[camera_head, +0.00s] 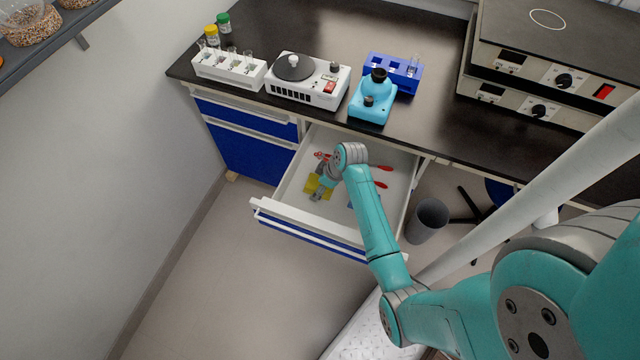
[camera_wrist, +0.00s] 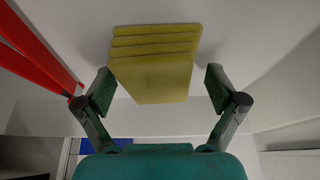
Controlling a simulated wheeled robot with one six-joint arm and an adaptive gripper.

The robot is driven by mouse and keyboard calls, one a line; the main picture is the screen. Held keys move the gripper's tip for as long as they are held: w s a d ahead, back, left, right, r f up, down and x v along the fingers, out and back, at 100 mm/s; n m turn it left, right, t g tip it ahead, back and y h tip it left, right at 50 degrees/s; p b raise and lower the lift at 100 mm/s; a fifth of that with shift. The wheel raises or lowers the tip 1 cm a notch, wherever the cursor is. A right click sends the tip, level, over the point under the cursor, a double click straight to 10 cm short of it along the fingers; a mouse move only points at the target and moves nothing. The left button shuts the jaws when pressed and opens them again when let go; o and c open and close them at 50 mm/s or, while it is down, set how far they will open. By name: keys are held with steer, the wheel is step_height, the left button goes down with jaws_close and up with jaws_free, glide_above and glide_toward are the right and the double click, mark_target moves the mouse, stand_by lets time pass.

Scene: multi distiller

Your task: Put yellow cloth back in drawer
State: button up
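The yellow cloth (camera_wrist: 152,75) shows in the wrist view as a folded, layered block, between and just beyond the fingertips. In the head view the yellow cloth (camera_head: 313,184) is at the left part of the open drawer (camera_head: 290,208), partly hidden by my gripper. My gripper (camera_wrist: 155,88) is open, with a finger on each side of the cloth and visible gaps to it. In the head view my gripper (camera_head: 322,192) reaches down into the drawer. Whether the cloth rests on the drawer floor is hard to tell.
Red-handled tools (camera_head: 383,169) lie in the drawer, and a red handle (camera_wrist: 38,45) is close to the left finger. The black bench top (camera_head: 300,35) above holds a white stirrer (camera_head: 310,80), a blue device (camera_head: 372,98) and racks. A grey bin (camera_head: 428,220) stands right of the drawer.

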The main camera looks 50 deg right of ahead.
steer(key=shift+r, duration=0.1)
steer(key=v, duration=1.2)
stand_by(0.5)
